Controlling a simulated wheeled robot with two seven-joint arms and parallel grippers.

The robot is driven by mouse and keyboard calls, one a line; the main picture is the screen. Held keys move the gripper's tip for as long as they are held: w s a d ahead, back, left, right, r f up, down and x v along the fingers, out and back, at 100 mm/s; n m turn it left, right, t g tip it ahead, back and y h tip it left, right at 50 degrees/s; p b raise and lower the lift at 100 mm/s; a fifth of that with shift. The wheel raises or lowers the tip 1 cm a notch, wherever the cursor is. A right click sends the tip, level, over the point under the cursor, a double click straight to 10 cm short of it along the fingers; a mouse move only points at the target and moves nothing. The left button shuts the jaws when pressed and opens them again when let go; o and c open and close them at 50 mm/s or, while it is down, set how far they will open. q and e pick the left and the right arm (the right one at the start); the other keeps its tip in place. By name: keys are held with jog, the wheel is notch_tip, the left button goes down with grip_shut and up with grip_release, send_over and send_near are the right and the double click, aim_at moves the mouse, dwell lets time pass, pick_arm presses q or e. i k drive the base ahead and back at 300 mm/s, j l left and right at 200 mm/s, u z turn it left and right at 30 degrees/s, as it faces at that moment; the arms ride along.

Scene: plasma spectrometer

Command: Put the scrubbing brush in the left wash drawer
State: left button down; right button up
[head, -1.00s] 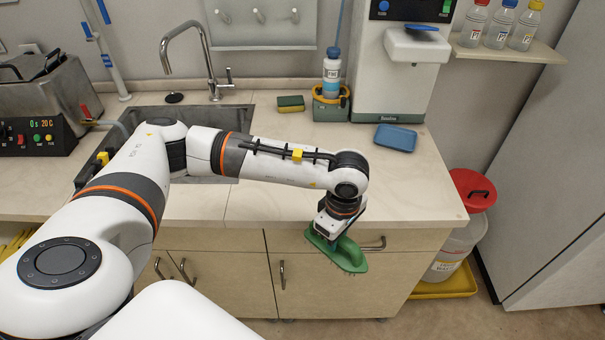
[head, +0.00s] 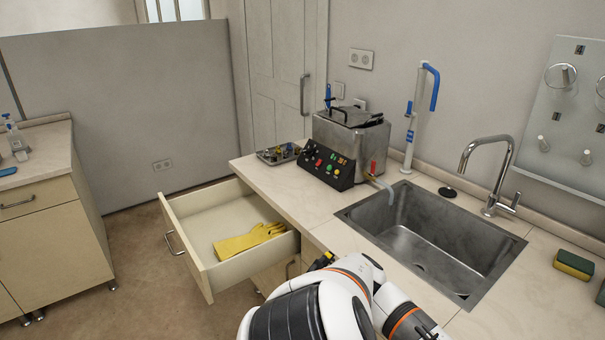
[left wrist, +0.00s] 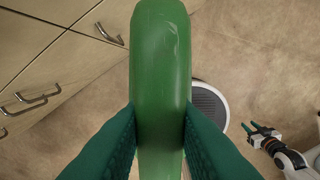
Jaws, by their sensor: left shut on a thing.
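The green scrubbing brush (left wrist: 160,65) fills the middle of the left wrist view, with its smooth handle facing the camera. My left gripper (left wrist: 160,135) is shut on it, one teal finger on each side. The brush and this gripper are outside the head view, where only part of the left arm shows at the bottom. The left wash drawer (head: 207,276) stands pulled open left of the sink, with yellow gloves (head: 250,240) lying in its front right part. My right gripper (left wrist: 262,132) shows at the right of the left wrist view, its teal fingertips apart and empty.
The drawer's left and back floor is bare. A heated bath (head: 350,145) and a small tray of parts (head: 280,154) stand on the counter above it. The sink (head: 430,245) lies to the right. Cabinet handles (left wrist: 30,102) show in the left wrist view.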

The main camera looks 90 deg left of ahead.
aim_at(221, 224)
jog(key=k+j+u, duration=0.1)
jog(key=u, duration=0.3)
jog(key=k+j+u, duration=0.1)
jog(key=j+u, duration=0.15)
jog(key=u, duration=0.15)
jog(key=k+j+u, duration=0.1)
jog(key=j, duration=0.35)
jog(key=k+j+u, duration=0.1)
jog(key=j, duration=0.3)
jog(key=k+j+u, duration=0.1)
jog(key=k+j, duration=0.15)
jog(key=j, duration=0.25)
jog(key=k+j+u, duration=0.15)
jog(key=j, duration=0.3)
jog(key=j+u, duration=0.1)
jog(key=j, duration=0.35)
